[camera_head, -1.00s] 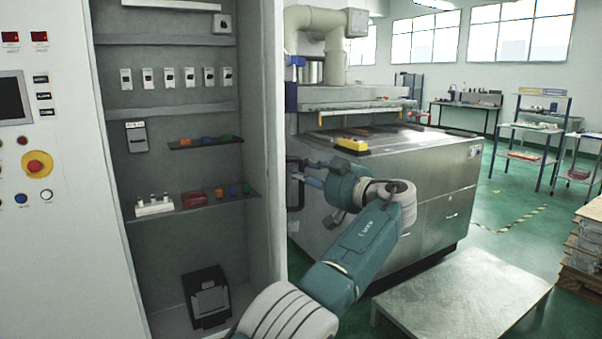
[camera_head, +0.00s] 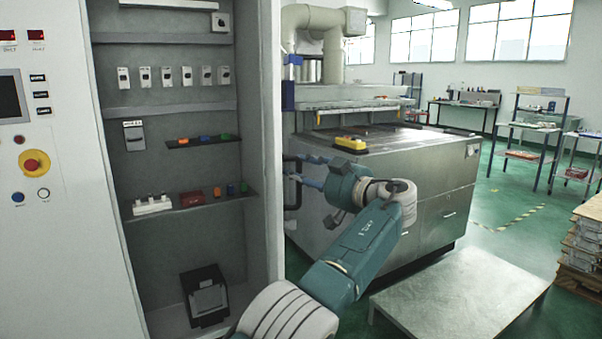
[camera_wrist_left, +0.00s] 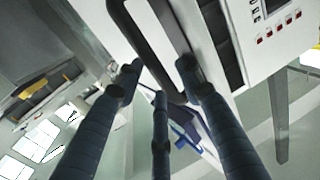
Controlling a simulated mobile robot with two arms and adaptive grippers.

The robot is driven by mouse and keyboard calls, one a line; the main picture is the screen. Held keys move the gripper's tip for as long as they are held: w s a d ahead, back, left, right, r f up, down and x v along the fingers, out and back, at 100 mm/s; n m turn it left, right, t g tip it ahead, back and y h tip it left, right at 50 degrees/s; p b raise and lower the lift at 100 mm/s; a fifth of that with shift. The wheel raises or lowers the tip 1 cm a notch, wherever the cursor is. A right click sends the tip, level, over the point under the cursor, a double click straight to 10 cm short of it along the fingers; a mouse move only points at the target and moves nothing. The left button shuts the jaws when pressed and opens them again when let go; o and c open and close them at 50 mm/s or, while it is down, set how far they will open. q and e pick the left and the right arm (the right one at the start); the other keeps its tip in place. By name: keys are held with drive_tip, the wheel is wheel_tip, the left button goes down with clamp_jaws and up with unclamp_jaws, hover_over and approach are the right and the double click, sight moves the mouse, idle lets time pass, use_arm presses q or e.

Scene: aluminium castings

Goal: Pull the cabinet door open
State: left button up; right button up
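The grey cabinet (camera_head: 165,90) stands open to view on the left, with its shelves showing. A pale upright panel (camera_head: 272,140), seen nearly edge-on, bounds it on the right. It looks like the door. A dark bar handle (camera_head: 291,182) shows on its right side. In the left wrist view the handle (camera_wrist_left: 148,45) is a long black loop on a white face. My left gripper (camera_head: 304,171) is at the handle. In the wrist view its fingers (camera_wrist_left: 158,75) are spread, their tips close to the bar; contact is unclear. My right gripper is out of view.
A control panel with a red emergency button (camera_head: 33,162) is at the far left. A metal machine bench (camera_head: 430,180) with a yellow box (camera_head: 351,144) stands behind my arm. A low metal platform (camera_head: 460,295) is at the lower right.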

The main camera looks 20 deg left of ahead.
use_arm(q)
drive_tip(key=v, duration=0.7)
drive_tip(key=shift+d, duration=0.15)
drive_tip(key=shift+f, duration=0.1)
